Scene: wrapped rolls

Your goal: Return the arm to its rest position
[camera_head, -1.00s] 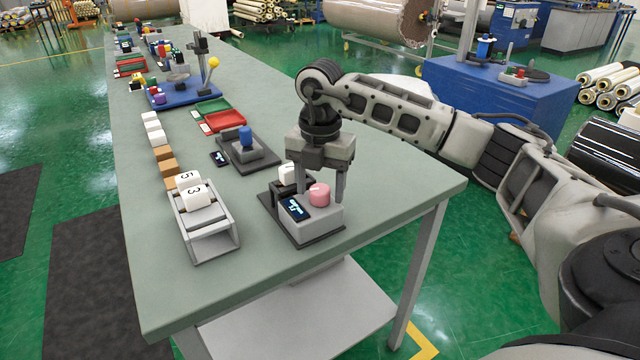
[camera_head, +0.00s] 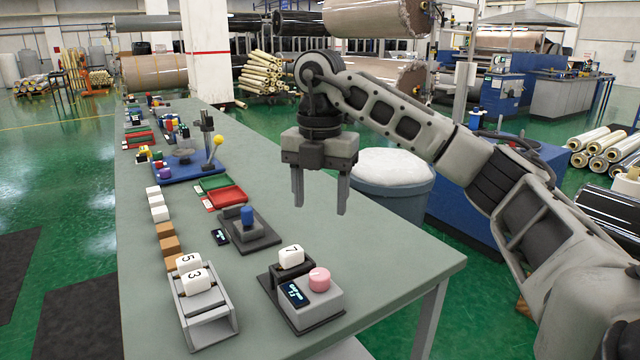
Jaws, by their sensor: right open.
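My right gripper (camera_head: 320,205) is open and empty. Its two fingers point down and hang in the air above the right side of the table (camera_head: 375,260), behind and above the small device with the pink knob (camera_head: 319,279). A white block marked 7 (camera_head: 291,257) sits on the dark holder of that device, apart from the gripper. My right arm reaches in from the right edge. My left gripper is not in view.
A grey rack (camera_head: 207,310) with white blocks marked 5 and 3 stands at the table's front. A device with a blue knob (camera_head: 247,216), red tray (camera_head: 228,197) and blue base (camera_head: 188,170) lie farther back.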

